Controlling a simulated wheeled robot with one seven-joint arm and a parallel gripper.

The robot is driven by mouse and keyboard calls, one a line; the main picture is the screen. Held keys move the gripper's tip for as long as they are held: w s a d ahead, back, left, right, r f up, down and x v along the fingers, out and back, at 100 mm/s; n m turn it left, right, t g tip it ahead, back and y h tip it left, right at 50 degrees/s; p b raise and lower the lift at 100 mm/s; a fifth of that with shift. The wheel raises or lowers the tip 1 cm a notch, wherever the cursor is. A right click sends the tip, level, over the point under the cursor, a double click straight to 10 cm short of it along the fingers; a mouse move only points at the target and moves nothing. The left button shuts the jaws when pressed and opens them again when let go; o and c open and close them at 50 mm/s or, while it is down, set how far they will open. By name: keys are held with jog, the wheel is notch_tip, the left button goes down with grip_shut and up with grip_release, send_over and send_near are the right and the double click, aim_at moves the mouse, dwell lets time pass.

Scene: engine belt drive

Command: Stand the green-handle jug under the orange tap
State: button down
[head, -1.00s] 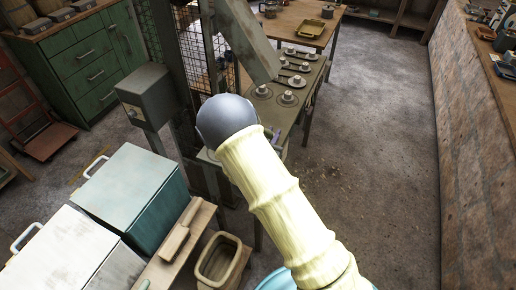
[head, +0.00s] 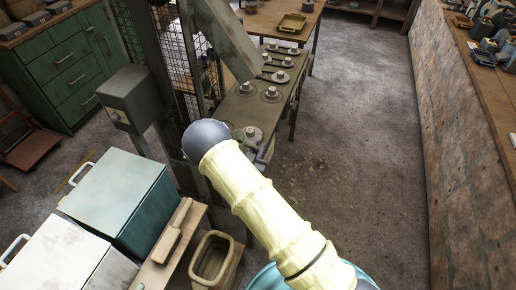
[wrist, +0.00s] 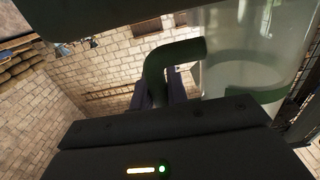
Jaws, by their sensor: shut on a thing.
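The jug (wrist: 235,50), with a clear, see-through body and a green handle (wrist: 155,75), fills the upper right of the wrist view. My gripper (wrist: 177,88) has dark purple fingers shut on the green handle, just behind the black gripper housing. A green band shows low on the jug's body. In the head view my pale arm hides most of the gripper; a small purple part (head: 262,150) shows past the arm's end. The orange tap is not seen in either view.
A green-grey bench with round metal fittings (head: 270,93) stands beyond my arm, beside a dark mesh frame (head: 185,55). Teal and white boxes (head: 118,198) and a wooden tub (head: 212,258) are at lower left. Open floor (head: 365,140) lies right, up to a brick-sided counter (head: 465,140).

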jog(key=shift+f, duration=0.2)
jog(key=c, duration=1.4)
grip_release()
jog(key=shift+s+r, duration=0.1)
jog(key=shift+r, duration=0.05)
jog(key=shift+b+v, duration=1.15)
jog(key=shift+v, duration=4.85)
